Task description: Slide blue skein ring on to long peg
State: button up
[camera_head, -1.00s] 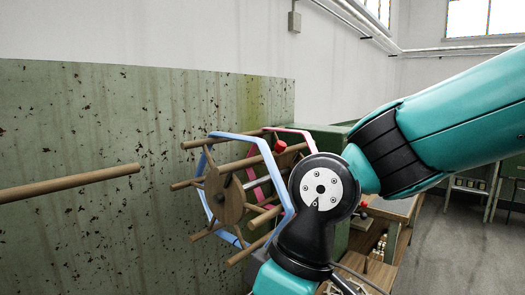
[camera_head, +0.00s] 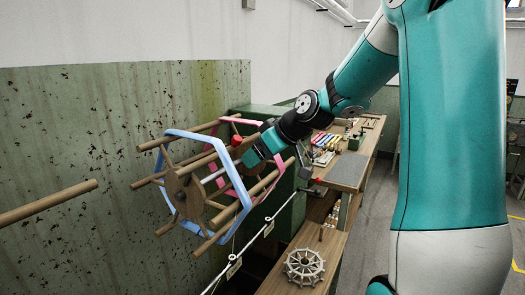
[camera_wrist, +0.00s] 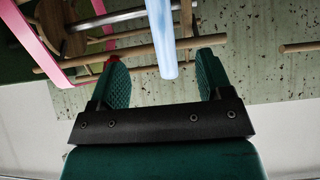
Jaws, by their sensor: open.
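The blue skein ring (camera_head: 213,147) hangs as an angular hoop around the near end of a wooden reel (camera_head: 190,191). The long peg (camera_head: 48,203) is a bare wooden rod at the left. It seems to show at the right edge of the wrist view (camera_wrist: 300,47). My gripper (camera_head: 252,158) is at the reel's right side in the head view, its fingertips hard to make out. In the wrist view my gripper (camera_wrist: 163,62) is open, with a strip of the blue ring (camera_wrist: 161,35) showing between its two green fingers. I cannot tell whether they touch it.
A pink ring (camera_head: 268,180) sits around the reel's far end, with a red knob nearby. A stained green panel (camera_head: 90,115) stands behind. A workbench (camera_head: 350,172) with tools and a lower shelf with a spoked wheel (camera_head: 304,267) lie right. Space between peg and reel looks clear.

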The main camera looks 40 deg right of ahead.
aim_at(235, 174)
jog(key=b+x, duration=0.3)
jog(key=x, duration=0.5)
jog(key=shift+f, duration=0.2)
jog(key=shift+b+x, duration=0.65)
jog(key=shift+x, duration=0.85)
jog(key=shift+w+r, duration=0.1)
jog(key=c, duration=1.3)
jog(key=shift+o, duration=0.2)
